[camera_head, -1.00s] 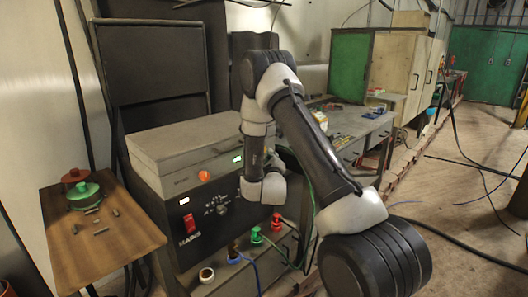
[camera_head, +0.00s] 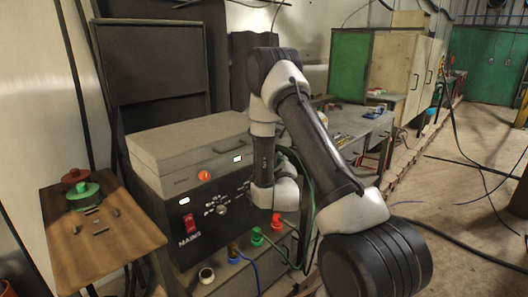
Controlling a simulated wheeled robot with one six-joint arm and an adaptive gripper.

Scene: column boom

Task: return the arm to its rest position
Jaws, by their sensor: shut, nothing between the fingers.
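My arm rises from the lower right, bends at the elbow and hangs down in front of a grey machine (camera_head: 160,195). Its wrist is near the machine's control panel (camera_head: 222,207), at the right end. I cannot make out my gripper or its fingers; they are not visible beyond the wrist. Nothing is seen hanging from the arm.
A wooden side table (camera_head: 95,240) at left holds a green round part (camera_head: 83,192), a red one (camera_head: 75,175) and small dark pieces. Coloured sockets and cables sit below the panel. A workbench (camera_head: 350,125) stands behind my arm. Floor at right is fairly open, with cables.

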